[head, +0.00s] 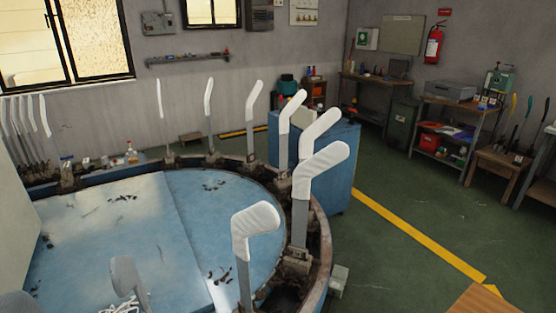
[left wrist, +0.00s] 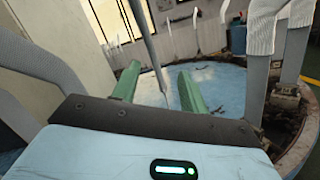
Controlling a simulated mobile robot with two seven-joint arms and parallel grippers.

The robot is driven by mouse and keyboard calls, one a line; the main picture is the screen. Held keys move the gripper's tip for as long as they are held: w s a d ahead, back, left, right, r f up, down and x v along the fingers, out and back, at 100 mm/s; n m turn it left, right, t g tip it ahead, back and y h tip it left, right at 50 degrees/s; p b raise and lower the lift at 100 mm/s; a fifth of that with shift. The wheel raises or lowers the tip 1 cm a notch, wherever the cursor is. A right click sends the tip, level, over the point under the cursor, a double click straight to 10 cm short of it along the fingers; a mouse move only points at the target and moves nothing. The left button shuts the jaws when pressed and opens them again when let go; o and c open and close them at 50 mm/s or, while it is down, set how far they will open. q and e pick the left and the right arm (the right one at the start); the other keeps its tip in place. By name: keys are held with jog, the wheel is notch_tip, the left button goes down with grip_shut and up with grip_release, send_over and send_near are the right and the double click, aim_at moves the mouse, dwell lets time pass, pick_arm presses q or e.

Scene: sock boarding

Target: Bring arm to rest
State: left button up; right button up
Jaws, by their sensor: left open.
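My left gripper (left wrist: 160,68) shows in the left wrist view as two green fingers spread apart. It is open and holds nothing. A thin grey post (left wrist: 151,46) appears between the fingers in the picture; I cannot tell how far it is from them. In the head view, a white sock (head: 255,220) sits on the nearest upright form at the ring's front. A bare grey form (head: 129,279) stands at the bottom left. My right gripper is in neither view.
The round blue machine (head: 150,225) carries several socked forms, such as one far form (head: 254,97), around its rim. A blue cabinet (head: 342,165) stands behind it. Green floor with a yellow line (head: 420,238) is clear at right. A wooden surface (head: 478,303) shows at bottom right.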

pick_arm(q)
jog(key=s+d+f+m+g+h+p, duration=0.1)
jog(key=s+d+f+m+h, duration=0.4)
jog(key=m, duration=0.8)
jog(key=s+d+f+m+h, duration=0.25)
jog(key=f+m+h, duration=0.4)
jog(key=m, duration=0.65)
jog(key=s+a+f+m+g+y+p, duration=0.1)
jog(key=s+a+f+m+g, duration=0.3)
jog(key=s+f+m+g, duration=0.4)
jog(key=s+f+m, duration=0.2)
jog(key=s+f, duration=0.2)
jog(key=f, duration=0.2)
jog(key=shift+s+f+m, duration=0.4)
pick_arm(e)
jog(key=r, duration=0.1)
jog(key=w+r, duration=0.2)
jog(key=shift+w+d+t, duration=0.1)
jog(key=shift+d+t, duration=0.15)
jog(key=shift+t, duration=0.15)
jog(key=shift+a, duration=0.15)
pick_arm(q)
jog(key=shift+c, duration=0.8)
